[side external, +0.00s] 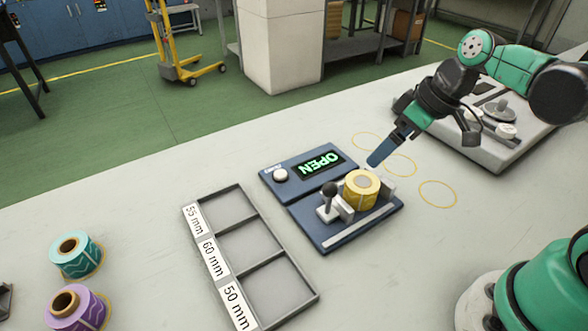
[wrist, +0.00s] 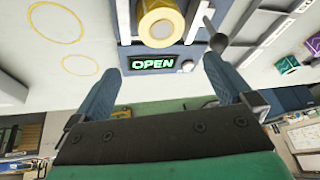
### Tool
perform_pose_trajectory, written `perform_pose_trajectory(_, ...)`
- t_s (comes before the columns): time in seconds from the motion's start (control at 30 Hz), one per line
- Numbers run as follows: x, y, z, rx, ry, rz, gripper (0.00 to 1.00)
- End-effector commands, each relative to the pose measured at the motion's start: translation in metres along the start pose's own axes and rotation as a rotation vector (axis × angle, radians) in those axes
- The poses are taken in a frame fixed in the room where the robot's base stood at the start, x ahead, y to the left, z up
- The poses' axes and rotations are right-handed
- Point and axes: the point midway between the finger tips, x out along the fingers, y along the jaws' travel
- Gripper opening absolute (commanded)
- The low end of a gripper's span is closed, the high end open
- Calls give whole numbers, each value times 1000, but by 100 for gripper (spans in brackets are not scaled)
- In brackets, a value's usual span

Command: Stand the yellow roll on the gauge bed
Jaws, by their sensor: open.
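The yellow roll (side external: 361,189) stands on the blue gauge bed (side external: 365,229), between a light block on its right and a clamp with a dark knob (side external: 329,196) on its left. The gauge's display (side external: 319,165) reads OPEN. My gripper (side external: 378,158) is above and behind the roll in the side external view, apart from it. In the wrist view the gripper (wrist: 166,82) has its two blue fingers spread with nothing between them. The roll (wrist: 160,22) shows beyond the fingertips at the top of the wrist view.
A grey tray (side external: 249,218) with compartments labelled 55, 60 and 50 mm lies left of the gauge. A teal roll (side external: 77,254) and a purple roll (side external: 77,308) stand at far left. Yellow circles on the table (side external: 438,194) behind and right of the gauge are empty.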

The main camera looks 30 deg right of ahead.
Motion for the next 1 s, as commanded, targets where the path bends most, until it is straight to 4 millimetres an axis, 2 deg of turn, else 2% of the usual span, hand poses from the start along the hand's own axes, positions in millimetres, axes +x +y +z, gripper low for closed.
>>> perform_pose_trajectory(0.1,-10,-8,3,101,73,131,100)
perform_pose_trajectory(0.3,-19,-12,2,202,193,230,100)
perform_pose_trajectory(1.0,-20,-12,1,223,216,241,100)
